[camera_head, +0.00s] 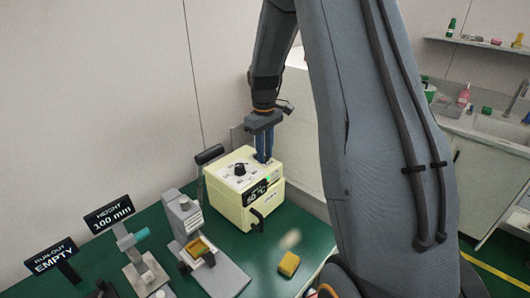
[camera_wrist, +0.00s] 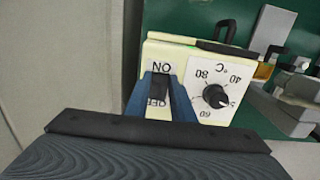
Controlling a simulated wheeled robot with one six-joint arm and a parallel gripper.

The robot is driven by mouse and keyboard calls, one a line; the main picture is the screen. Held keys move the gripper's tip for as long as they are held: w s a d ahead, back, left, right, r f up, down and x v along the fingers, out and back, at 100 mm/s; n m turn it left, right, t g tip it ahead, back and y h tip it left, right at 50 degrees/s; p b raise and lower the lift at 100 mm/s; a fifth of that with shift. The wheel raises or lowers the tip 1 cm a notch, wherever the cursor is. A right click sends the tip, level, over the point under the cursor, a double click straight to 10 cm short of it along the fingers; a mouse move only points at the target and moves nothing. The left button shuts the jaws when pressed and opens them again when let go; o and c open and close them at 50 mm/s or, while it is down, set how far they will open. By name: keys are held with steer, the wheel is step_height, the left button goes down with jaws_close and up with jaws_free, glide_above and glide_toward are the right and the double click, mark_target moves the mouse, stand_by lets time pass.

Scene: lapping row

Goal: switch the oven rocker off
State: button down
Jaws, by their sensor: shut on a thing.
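The oven (camera_head: 228,208) is a cream box on the green bench, with a black dial (camera_head: 240,169) on top and a dark handle on its front. My gripper (camera_head: 262,158) points down onto the oven top beside the dial. In the wrist view, its blue fingers (camera_wrist: 161,88) stand on either side of the dark oven rocker (camera_wrist: 160,84) and are shut on it. The ON and OFF labels show upside down at its two ends, OFF partly covered by the fingers. Which way the rocker is tipped is hard to tell. A small green light shows on the oven near the fingers.
A grey device (camera_head: 186,220) stands left of the oven. A height gauge (camera_head: 143,270) and signs reading "HEIGHT 100 mm" and "RUN-OUT EMPTY" are further left. A yellow block (camera_head: 289,264) lies in front of the oven. The wall is close behind. A sink counter is at right.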

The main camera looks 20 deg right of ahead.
steer(key=shift+w+a+r+g+h, duration=0.1)
steer(key=shift+w+g+h, duration=0.2)
steer(key=shift+g, duration=0.35)
steer(key=shift+w+a+r+g+h, duration=0.15)
steer(key=shift+g+h, duration=0.15)
steer(key=shift+g, duration=0.35)
steer(key=shift+d+f, duration=0.1)
steer(key=c, duration=1.5)
jaws_free()
steer(key=shift+b+v, duration=1.3)
steer(key=shift+v, duration=2.65)
steer(key=shift+s, duration=0.15)
